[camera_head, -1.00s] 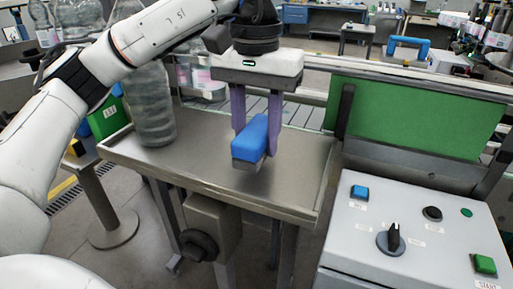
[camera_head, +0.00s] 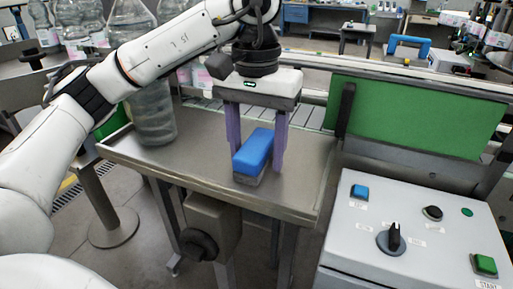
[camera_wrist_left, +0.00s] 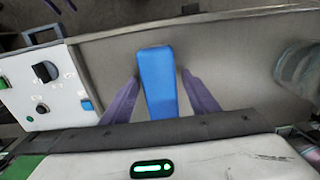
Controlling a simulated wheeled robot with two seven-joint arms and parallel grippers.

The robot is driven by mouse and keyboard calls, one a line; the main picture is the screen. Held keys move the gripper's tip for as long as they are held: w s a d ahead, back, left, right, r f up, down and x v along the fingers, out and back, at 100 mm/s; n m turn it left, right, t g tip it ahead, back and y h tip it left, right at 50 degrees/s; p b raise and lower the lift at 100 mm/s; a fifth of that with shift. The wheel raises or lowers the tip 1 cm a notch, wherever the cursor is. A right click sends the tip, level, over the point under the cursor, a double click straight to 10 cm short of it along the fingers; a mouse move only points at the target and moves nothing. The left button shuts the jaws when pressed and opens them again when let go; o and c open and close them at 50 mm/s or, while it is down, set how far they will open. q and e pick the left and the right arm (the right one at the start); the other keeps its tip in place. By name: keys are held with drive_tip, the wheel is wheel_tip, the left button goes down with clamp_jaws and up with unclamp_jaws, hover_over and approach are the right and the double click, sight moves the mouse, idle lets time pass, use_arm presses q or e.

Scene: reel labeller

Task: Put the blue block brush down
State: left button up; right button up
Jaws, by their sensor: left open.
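The blue block brush (camera_head: 254,152) lies on the steel side table (camera_head: 200,172), blue back up, with a grey underside facing the tabletop. My left gripper (camera_head: 258,165) is above it, with its two purple fingers spread on either side of the brush and a gap showing beside it. In the left wrist view the brush (camera_wrist_left: 157,82) lies between the open fingers (camera_wrist_left: 160,95), apart from both. My right gripper is not in these views.
A large clear bottle (camera_head: 152,108) stands on the table's left part. A control box (camera_head: 410,235) with buttons and a knob is at the right. A green panel (camera_head: 415,122) stands behind it. The table's front edge is close to the brush.

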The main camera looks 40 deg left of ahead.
sight(256, 143)
use_arm(q)
drive_tip(key=shift+r, duration=0.1)
wheel_tip(256, 143, up, 12)
idle(0.6)
idle(0.5)
